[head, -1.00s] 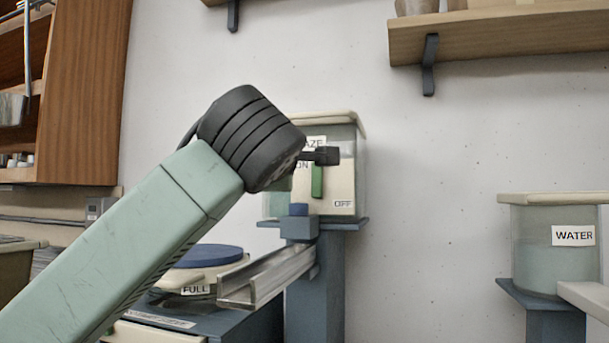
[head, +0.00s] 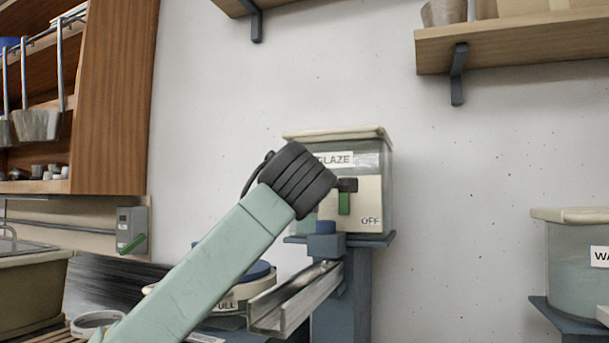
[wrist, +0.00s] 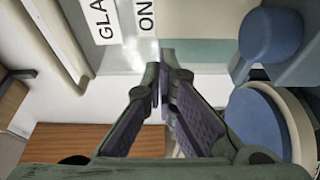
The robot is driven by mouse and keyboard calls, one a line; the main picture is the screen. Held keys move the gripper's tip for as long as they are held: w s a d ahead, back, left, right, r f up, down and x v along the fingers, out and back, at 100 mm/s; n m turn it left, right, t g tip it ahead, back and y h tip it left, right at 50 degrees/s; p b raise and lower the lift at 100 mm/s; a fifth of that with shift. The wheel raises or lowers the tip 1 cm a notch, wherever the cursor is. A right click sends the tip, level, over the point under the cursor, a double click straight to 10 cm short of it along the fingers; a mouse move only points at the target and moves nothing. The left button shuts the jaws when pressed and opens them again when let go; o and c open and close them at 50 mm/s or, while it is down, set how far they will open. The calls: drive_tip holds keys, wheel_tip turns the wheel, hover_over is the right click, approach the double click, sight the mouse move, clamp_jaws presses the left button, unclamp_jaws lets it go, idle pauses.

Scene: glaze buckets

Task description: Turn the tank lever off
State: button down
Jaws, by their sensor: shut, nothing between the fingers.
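The glaze tank (head: 378,160) stands on a blue stand, with a pale front plate (head: 370,190) marked OFF at its lower right. The green lever (head: 344,204) shows upright on that plate, left of the OFF label. My gripper (head: 347,185) is shut and empty. Its dark tips lie over the upper end of the lever in the head view; I cannot tell if they touch. In the wrist view, my shut fingers (wrist: 163,60) are beside the ON label (wrist: 146,16). My wrist hides part of the tank's left side in the head view.
A metal trough (head: 295,300) slopes down below the tank, beside a blue block (head: 325,240). A blue-lidded bucket (wrist: 258,115) is below. A water tank (head: 575,260) stands at right. The wall between the tanks is clear.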

sight(344, 196)
drive_tip(key=d+p, duration=0.1)
drive_tip(key=d, duration=0.2)
drive_tip(key=shift+w, duration=0.15)
drive_tip(key=shift+d, duration=0.4)
drive_tip(key=shift+s, duration=0.2)
drive_tip(key=shift+a, duration=0.15)
